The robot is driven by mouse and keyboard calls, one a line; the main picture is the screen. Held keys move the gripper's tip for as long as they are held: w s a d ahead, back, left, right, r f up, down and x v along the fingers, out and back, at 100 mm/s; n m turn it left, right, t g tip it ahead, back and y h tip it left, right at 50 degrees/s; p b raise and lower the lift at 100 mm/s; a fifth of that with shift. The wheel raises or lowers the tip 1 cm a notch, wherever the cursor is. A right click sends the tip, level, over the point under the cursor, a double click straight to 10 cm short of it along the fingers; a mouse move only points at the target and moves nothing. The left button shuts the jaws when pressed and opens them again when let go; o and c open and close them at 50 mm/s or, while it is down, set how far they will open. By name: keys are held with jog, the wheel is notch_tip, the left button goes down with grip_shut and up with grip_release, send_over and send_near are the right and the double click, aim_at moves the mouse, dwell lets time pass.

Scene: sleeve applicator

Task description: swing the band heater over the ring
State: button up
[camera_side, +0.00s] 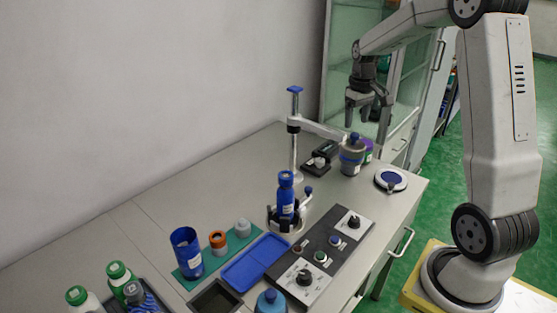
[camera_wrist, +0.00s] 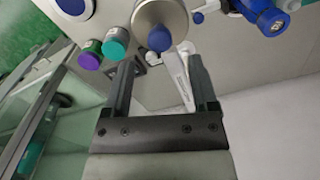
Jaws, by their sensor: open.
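The band heater (camera_side: 351,161) looks like a grey cylinder with a blue knob on top. It hangs at the end of a pale swing arm (camera_side: 322,130) on a blue-capped post (camera_side: 294,140). In the wrist view the heater (camera_wrist: 160,14) is at the top centre. My gripper (camera_side: 368,113) is open and empty, above and apart from the heater. Its fingers (camera_wrist: 161,65) point towards the heater and arm in the wrist view. A blue bottle-shaped piece (camera_side: 286,195) stands upright in a clamp-like holder (camera_side: 284,220), left of the heater; I cannot make out a ring there.
Purple and teal caps (camera_wrist: 102,51) are close beside the heater. A white disc with a blue centre (camera_side: 391,179) is at the right edge. A control panel (camera_side: 320,255), blue tray (camera_side: 255,262) and blue cup (camera_side: 187,252) are in front. A glass cabinet (camera_side: 350,60) stands behind.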

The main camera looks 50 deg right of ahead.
aim_at(354, 134)
jog(key=shift+f, duration=2.35)
grip_shut()
